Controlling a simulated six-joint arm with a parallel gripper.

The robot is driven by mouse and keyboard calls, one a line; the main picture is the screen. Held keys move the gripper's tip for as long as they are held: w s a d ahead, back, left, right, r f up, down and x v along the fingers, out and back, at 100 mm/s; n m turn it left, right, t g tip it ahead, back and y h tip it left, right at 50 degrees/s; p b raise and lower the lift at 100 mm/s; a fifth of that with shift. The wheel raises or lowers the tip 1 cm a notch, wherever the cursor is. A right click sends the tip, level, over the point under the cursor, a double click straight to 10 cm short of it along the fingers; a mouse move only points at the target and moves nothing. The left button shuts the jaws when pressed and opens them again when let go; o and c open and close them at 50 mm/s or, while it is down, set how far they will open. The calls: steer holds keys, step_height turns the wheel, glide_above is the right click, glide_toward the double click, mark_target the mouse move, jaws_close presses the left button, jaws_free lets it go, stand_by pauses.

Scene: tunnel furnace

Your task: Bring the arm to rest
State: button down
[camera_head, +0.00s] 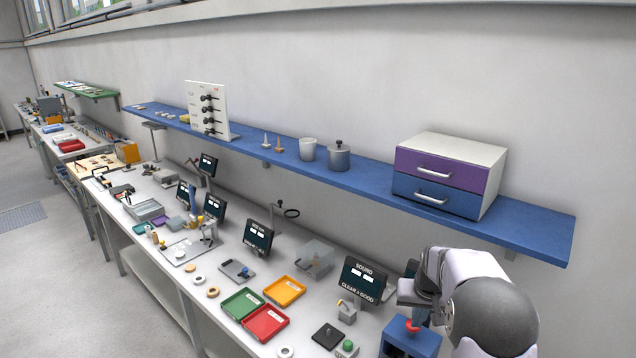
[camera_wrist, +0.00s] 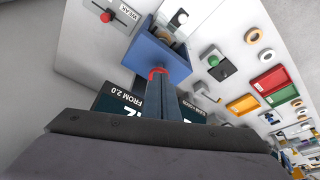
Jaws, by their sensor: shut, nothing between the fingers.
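My gripper (camera_head: 413,308) is at the lower right in the head view, over the blue box (camera_head: 402,346) at the bench's front right. In the wrist view its fingers (camera_wrist: 163,82) are shut together and empty. They point at the near side of the blue box (camera_wrist: 150,54), with a small red part (camera_wrist: 157,72) at their tips. I cannot tell whether the fingers touch the box or the red part. My arm's pale links and grey joint fill the lower right corner of the head view.
A dark display (camera_head: 362,279) stands just left of my gripper. Red (camera_head: 265,322), green (camera_head: 242,303) and orange (camera_head: 284,291) trays lie farther left. The blue wall shelf (camera_head: 540,228), bearing a purple and blue drawer unit (camera_head: 448,176), overhangs behind my arm.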

steer(key=s+a+f+g+y, duration=0.1)
steer(key=s+a+f+g, duration=0.2)
steer(key=s, duration=0.6)
steer(key=s+a+f+g, duration=0.1)
steer(key=s+a+f, duration=0.1)
steer(key=s+f, duration=0.45)
steer(key=s+a+r+n+b, duration=0.1)
steer(key=s+a+b, duration=0.2)
steer(key=s, duration=0.4)
steer(key=s+a+r+n+b, duration=0.1)
steer(key=s+a+n+b, duration=0.1)
steer(key=s+a, duration=0.4)
steer(key=shift+s+a+r+t+b, duration=0.3)
steer(key=shift+s+b, duration=0.15)
steer(key=shift+s, duration=0.7)
step_height(320, 180, down, 20)
steer(key=b, duration=2)
steer(key=shift+r, duration=0.2)
